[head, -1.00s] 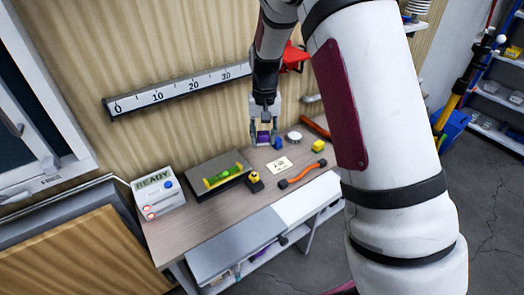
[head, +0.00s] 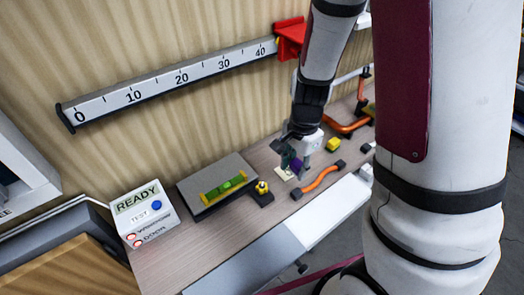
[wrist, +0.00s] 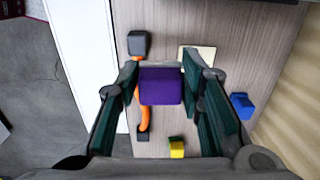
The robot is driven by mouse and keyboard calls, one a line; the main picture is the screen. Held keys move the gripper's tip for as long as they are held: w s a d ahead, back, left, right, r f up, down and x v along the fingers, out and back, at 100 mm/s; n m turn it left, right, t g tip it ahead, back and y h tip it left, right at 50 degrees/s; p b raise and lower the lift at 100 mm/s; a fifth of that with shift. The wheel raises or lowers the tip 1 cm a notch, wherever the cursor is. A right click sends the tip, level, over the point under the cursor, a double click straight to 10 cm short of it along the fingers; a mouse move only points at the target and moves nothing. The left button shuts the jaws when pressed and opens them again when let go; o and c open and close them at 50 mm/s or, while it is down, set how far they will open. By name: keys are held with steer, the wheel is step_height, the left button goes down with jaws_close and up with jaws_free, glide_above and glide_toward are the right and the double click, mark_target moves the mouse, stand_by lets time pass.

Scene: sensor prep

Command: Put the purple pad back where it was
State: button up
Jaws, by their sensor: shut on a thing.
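The purple pad (wrist: 160,86) is a small rounded block, held between my gripper's (wrist: 160,76) dark green-lined fingers in the wrist view. The fingers are closed on its two sides, and the bench top shows below. In the head view my gripper (head: 296,163) is low over the bench beside a cream card (head: 283,174), with the purple pad (head: 297,165) partly hidden by the fingers. The card also shows in the wrist view (wrist: 204,54), partly behind a finger. I cannot tell the pad's exact height above the bench.
An orange cable with dark ends (head: 321,180) lies close by the gripper. A yellow block (head: 333,145) and, in the wrist view, a blue block (wrist: 241,105) stand near. A dark block with a yellow knob (head: 262,196), a green level (head: 225,185) and a READY box (head: 146,212) are leftward.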

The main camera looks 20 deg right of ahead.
glide_toward(262, 158)
steer(key=shift+s+f+p, duration=0.2)
steer(key=shift+f+p, duration=0.2)
steer(key=shift+f, duration=0.55)
step_height(262, 158, down, 4)
steer(key=shift+a+f+p, duration=0.1)
steer(key=shift+p, duration=0.25)
steer(key=shift+w+f, duration=0.2)
steer(key=shift+w, duration=0.05)
steer(key=shift+f, duration=0.2)
steer(key=o, duration=1.1)
steer(key=shift+r, duration=0.1)
